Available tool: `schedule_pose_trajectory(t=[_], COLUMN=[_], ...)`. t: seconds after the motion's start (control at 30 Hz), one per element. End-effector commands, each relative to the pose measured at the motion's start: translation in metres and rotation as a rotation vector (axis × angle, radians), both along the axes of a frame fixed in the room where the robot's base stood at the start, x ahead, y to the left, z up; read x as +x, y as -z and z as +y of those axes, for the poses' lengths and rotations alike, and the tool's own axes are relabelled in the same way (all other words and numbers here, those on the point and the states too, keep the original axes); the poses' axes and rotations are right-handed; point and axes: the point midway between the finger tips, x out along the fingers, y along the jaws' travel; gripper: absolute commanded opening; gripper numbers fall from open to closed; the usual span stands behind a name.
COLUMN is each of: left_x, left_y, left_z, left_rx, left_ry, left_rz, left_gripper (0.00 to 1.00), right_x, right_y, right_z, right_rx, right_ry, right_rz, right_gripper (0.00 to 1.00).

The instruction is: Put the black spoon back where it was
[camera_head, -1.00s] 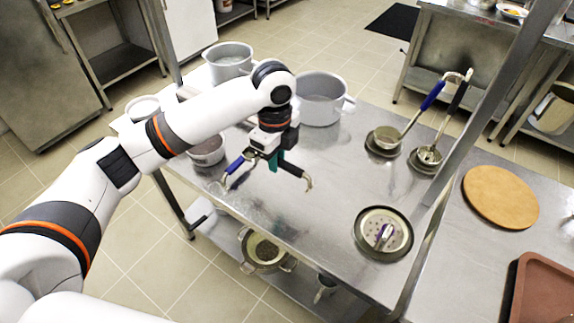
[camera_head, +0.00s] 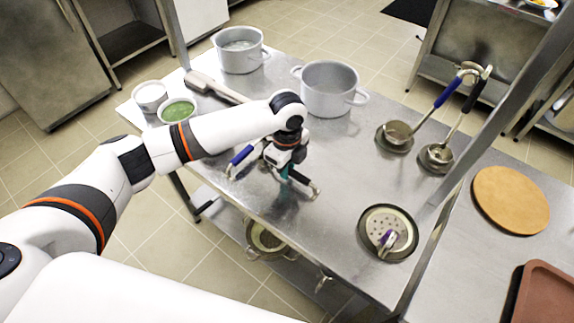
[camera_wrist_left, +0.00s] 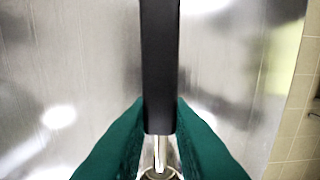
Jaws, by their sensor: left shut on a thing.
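My left gripper (camera_head: 285,185), with green fingers, is low over the front half of the steel table. In the left wrist view its fingers (camera_wrist_left: 158,140) are shut on the black handle of the black spoon (camera_wrist_left: 160,65). A metal stem shows below the handle, with part of a round end at the bottom edge. In the head view the spoon's hooked handle end (camera_head: 315,191) sticks out to the right of the gripper. The spoon's bowl is hidden there, and I cannot tell whether it touches the table. My right gripper is not in view.
A blue-handled utensil (camera_head: 242,155) is just left of the gripper. Two ladles (camera_head: 396,132) (camera_head: 437,155) rest on round holders at the back right. A lid (camera_head: 388,215) lies at the front right. Pots (camera_head: 328,95) (camera_head: 240,57) stand behind. The table's middle is clear.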

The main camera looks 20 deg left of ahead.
Motion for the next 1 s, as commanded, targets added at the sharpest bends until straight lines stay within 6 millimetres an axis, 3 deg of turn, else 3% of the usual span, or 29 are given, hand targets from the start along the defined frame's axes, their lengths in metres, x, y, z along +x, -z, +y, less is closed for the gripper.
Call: schedule_pose_trajectory(t=[0.27,0.3,0.4,0.77,1.0], left_x=[0.000,0.000,0.000,0.001,0.001], left_y=[0.002,0.002,0.002,-0.003,-0.042], left_z=[0.000,0.000,0.000,0.000,0.000], left_rx=[0.000,0.000,0.000,-0.001,-0.002], left_ry=[0.000,0.000,0.000,0.000,0.001], left_rz=[0.000,0.000,0.000,-0.002,-0.005], left_gripper=[0.00,0.22,0.38,0.39,0.39], right_x=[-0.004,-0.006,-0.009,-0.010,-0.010], right_y=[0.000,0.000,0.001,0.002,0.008], right_z=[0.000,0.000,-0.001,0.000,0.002], right_rx=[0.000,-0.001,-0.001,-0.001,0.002], right_ry=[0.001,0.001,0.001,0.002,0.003], right_rz=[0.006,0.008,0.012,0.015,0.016], right_gripper=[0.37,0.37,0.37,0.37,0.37])
